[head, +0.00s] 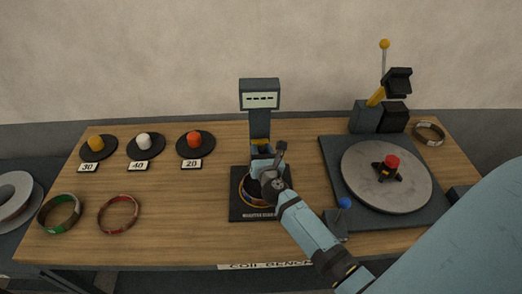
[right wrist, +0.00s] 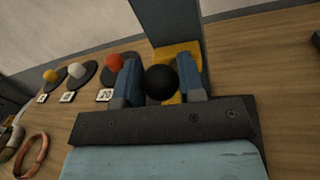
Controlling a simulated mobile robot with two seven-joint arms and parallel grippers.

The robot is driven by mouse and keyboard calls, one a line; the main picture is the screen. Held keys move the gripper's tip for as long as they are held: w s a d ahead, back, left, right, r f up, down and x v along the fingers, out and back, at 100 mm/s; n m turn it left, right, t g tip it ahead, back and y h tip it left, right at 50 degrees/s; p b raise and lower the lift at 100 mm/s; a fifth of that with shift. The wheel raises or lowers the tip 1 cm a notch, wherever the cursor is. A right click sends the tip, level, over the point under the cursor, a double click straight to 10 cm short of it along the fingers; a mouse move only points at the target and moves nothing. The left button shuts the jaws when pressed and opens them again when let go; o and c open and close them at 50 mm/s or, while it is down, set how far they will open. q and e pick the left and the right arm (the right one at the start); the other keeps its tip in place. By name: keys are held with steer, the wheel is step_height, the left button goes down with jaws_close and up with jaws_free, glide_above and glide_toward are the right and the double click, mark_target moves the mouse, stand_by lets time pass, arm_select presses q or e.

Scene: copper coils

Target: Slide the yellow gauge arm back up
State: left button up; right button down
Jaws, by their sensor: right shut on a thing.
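The gauge stands mid-bench with a grey display (head: 260,88) on a dark column (head: 260,123). Its yellow gauge arm (head: 261,147) sits low on the column, partly hidden by my right gripper (head: 268,160). In the right wrist view the yellow arm (right wrist: 178,54) shows behind a round black knob (right wrist: 160,82). The blue fingers of my right gripper (right wrist: 160,88) are shut on this knob, one on each side. A coil (head: 244,194) lies on the gauge's dark base (head: 240,214), partly covered by my gripper. My left gripper is not in view.
A turntable (head: 360,190) with a red-topped hub stands to the right, a blue-knobbed lever (head: 343,203) at its near left corner. Yellow, white and red knobs on dark discs line the back left. A green coil (head: 60,213) and a red coil (head: 119,214) lie front left.

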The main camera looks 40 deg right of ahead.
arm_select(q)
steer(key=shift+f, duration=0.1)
arm_select(e)
steer(key=shift+w+r, duration=0.1)
steer(key=shift+r, duration=0.25)
steer(key=c, duration=0.8)
jaws_free()
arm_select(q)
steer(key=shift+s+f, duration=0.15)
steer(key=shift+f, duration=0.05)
arm_select(e)
steer(key=shift+o, duration=0.2)
steer(key=shift+f, duration=0.15)
steer(key=shift+s+a, duration=0.1)
steer(key=shift+s, duration=0.3)
arm_select(q)
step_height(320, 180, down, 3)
steer(key=b, duration=0.2)
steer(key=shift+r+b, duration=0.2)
steer(key=shift+b, duration=0.2)
arm_select(e)
steer(key=v, duration=1.3)
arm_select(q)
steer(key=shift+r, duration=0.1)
